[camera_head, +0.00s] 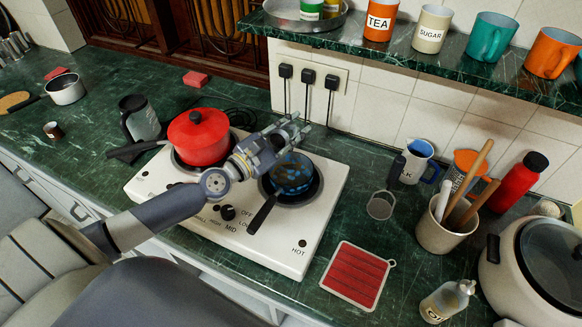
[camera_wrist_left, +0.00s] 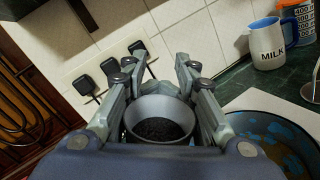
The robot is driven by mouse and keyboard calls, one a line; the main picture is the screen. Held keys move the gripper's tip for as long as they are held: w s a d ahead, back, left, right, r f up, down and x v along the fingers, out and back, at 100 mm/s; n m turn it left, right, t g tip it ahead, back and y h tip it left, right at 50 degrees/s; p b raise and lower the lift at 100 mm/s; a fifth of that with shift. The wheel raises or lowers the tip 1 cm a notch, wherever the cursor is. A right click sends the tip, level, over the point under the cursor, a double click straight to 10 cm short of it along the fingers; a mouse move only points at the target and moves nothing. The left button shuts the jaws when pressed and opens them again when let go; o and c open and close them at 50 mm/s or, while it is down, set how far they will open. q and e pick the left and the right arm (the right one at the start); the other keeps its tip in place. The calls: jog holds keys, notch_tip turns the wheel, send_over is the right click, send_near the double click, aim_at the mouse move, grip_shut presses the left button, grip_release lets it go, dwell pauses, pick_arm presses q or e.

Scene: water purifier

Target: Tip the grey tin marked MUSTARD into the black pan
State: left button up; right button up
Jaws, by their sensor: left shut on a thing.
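The grey tin (camera_wrist_left: 160,105) is between the fingers of my left gripper (camera_wrist_left: 155,95) in the left wrist view, its round mouth showing dark, grainy contents. No MUSTARD label shows. My left gripper (camera_head: 290,134) is shut on the tin, at the back left of the black pan (camera_head: 297,181) in the head view. The pan sits on the right hotplate, its inside patchy blue and brown, its handle toward the front. The pan also shows at the lower right of the left wrist view (camera_wrist_left: 275,133), beside the tin. My right gripper is out of view.
A red lidded pot (camera_head: 198,138) stands on the left hotplate of the white stove (camera_head: 275,248). The wall with black plugs (camera_head: 308,76) is close behind the gripper. A MILK mug (camera_head: 416,160), a utensil crock (camera_head: 440,235) and a red mat (camera_head: 357,275) are to the right.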

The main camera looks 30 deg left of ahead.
pick_arm(q)
jog(key=shift+s+d, duration=0.15)
jog(key=shift+d, duration=0.05)
jog(key=shift+f, duration=0.1)
jog(key=shift+d+m, duration=0.15)
jog(key=shift+m, duration=0.15)
jog(key=shift+f, duration=0.15)
dwell(0.3)
jog(key=shift+s+d, duration=0.1)
jog(key=shift+d, duration=0.1)
jog(key=shift+f+m, duration=0.1)
jog(key=shift+m, duration=0.2)
jog(key=shift+d, duration=0.1)
dwell(0.5)
jog(key=shift+s+d+r+m, duration=0.1)
jog(key=shift+d+r+m, duration=0.1)
jog(key=shift+m, duration=0.5)
dwell(0.7)
